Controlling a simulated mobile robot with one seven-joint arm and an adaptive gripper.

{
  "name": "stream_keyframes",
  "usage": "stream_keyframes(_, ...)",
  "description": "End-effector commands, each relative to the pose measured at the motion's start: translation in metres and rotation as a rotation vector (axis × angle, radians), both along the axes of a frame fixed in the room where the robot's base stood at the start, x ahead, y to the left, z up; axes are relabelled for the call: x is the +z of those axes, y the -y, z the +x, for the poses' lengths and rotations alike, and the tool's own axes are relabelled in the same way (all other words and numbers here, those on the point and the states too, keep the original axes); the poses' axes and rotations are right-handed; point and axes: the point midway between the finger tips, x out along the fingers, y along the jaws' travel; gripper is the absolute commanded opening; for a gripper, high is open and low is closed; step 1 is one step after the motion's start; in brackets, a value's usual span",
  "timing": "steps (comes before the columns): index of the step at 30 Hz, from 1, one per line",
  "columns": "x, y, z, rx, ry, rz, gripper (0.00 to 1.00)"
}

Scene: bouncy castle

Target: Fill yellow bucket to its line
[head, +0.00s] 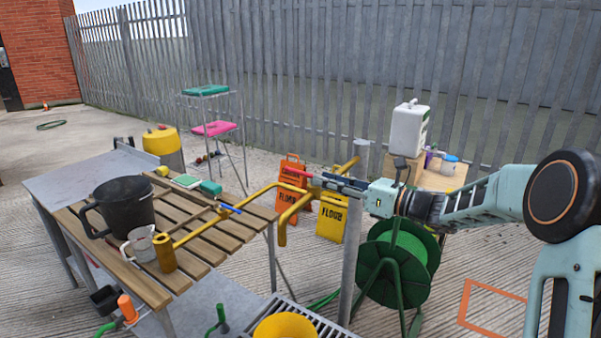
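A yellow bucket (285,327) stands low at the bottom edge, on or by a metal grate. Only its upper part shows; its line and water level cannot be made out. A yellow pipe (300,203) runs from a grey post (350,262), with a downturned end (282,234) above the bucket in the picture. No water stream is visible. My gripper (318,181) reaches left past the post, at the pipe. A red bar (293,173) shows at its fingertips, perhaps a valve handle. I cannot tell whether the fingers touch or grip it.
A slatted wooden table (205,254) on the left holds a black bucket (125,202), a clear jug (139,244) and a brass-coloured cylinder (165,252). A green hose reel (398,268) stands below my arm. Yellow (331,218) and orange (287,196) signs stand behind the pipe.

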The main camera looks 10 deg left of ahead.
Motion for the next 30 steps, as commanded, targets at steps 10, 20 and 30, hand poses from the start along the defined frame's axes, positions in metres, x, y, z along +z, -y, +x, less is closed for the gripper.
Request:
stream_keyframes(10, -0.001, -0.063, 0.02, 0.004, 0.0, -0.001, 0.26)
stream_keyframes(20, 0.0, -0.089, 0.031, 0.001, 0.0, -0.003, 0.26)
stream_keyframes(30, 0.0, -0.089, 0.031, 0.001, 0.0, -0.003, 0.16)
